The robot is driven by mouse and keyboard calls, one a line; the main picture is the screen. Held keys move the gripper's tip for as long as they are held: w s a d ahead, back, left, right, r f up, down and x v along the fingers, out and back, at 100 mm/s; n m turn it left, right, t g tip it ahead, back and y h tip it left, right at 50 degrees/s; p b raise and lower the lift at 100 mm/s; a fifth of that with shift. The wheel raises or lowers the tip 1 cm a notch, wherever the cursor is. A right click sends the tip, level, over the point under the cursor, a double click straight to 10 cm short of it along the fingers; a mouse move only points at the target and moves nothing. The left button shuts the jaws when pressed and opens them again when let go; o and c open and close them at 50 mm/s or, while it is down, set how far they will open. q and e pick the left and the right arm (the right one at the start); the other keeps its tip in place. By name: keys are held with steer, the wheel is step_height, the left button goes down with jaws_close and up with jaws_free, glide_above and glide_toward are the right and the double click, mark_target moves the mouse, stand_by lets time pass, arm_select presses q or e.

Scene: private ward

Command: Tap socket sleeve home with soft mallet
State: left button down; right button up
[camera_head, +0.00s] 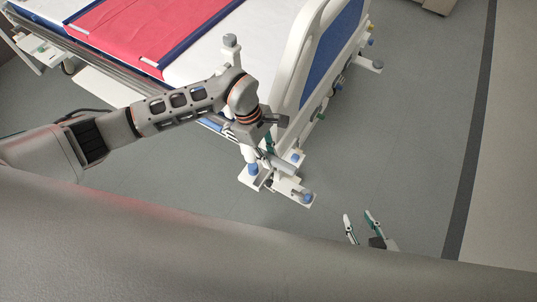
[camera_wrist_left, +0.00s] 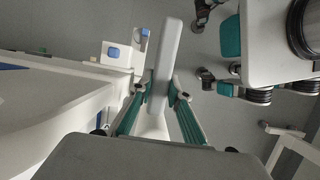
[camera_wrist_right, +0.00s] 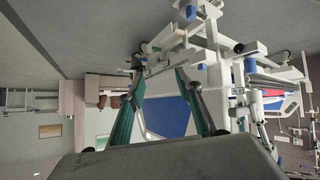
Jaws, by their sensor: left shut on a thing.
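My left gripper (camera_head: 266,148) is shut on a light grey bar (camera_head: 283,167) at the corner of the bed. In the left wrist view the bar (camera_wrist_left: 166,60) lies lengthwise between the fingers. I cannot tell whether it is the soft mallet's head or handle, or the sleeve. A grey-capped white post (camera_head: 231,44) stands at the bed's edge behind my left arm; I cannot tell if it is the socket sleeve. My right gripper (camera_head: 358,219) is open and empty, low over the floor; its spread fingers show in the right wrist view (camera_wrist_right: 165,80).
The bed (camera_head: 200,62) has a red cover and a white-and-blue end board (camera_head: 315,50). White brackets with blue caps (camera_head: 290,185) stick out below my left gripper. The grey floor (camera_head: 425,110) right of the bed is clear.

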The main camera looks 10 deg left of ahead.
arm_select(q)
steer(key=shift+f+b, duration=0.55)
steer(key=shift+f, duration=0.75)
steer(key=shift+f+b, duration=0.55)
steer(key=shift+f, duration=0.35)
arm_select(e)
steer(key=shift+w+d+f, duration=0.3)
steer(key=shift+w+f, duration=0.1)
steer(key=shift+w, duration=0.2)
arm_select(q)
steer(key=shift+r, duration=0.1)
arm_select(e)
steer(key=shift+s+a+f, duration=0.1)
steer(key=shift+s+f, duration=0.05)
steer(key=shift+s, duration=0.2)
